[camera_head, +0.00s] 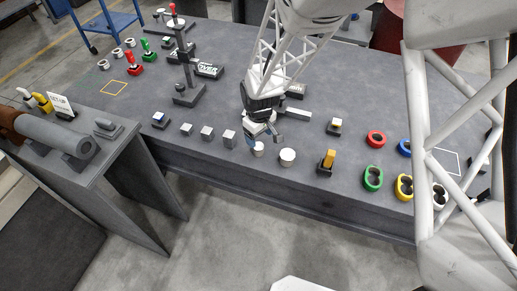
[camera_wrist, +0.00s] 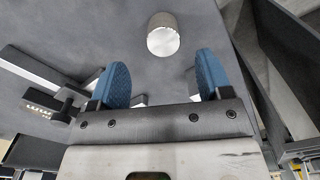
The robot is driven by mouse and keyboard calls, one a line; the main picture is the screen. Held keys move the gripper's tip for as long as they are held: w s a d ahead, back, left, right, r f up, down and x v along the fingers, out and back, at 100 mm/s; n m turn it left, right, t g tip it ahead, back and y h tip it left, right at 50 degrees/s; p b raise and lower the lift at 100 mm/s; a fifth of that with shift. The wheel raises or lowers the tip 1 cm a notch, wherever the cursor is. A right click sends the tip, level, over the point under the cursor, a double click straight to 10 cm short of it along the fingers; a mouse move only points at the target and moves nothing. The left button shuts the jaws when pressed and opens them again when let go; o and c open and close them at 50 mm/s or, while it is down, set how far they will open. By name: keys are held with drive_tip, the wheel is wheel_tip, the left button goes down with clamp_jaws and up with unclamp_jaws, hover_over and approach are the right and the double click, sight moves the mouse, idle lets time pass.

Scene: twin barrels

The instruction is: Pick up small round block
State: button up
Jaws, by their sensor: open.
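The small round block (camera_head: 258,150) is a pale cylinder standing upright on the grey table near its front edge. My gripper (camera_head: 264,139) is open and empty, just above and behind it, partly overlapping it in the head view. In the wrist view a pale cylinder (camera_wrist: 163,38), apparently this block, lies ahead of the two blue finger pads. It is roughly centred on the gap between them (camera_wrist: 162,75), and neither pad touches it.
A larger white round block (camera_head: 287,157) stands close to the right. Several grey cubes (camera_head: 207,133) line up to the left. A yellow-orange block (camera_head: 328,160) on a dark base and coloured rings (camera_head: 373,178) are further right. The table's front edge is close.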

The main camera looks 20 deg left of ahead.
sight(258, 146)
drive_tip(key=shift+f, duration=0.7)
drive_tip(key=shift+f, duration=0.1)
drive_tip(key=shift+s+a+f, duration=0.1)
drive_tip(key=shift+s+f, duration=0.05)
drive_tip(key=shift+f, duration=2.35)
drive_tip(key=c, duration=1.3)
drive_tip(key=shift+o, duration=0.2)
drive_tip(key=shift+r, duration=0.25)
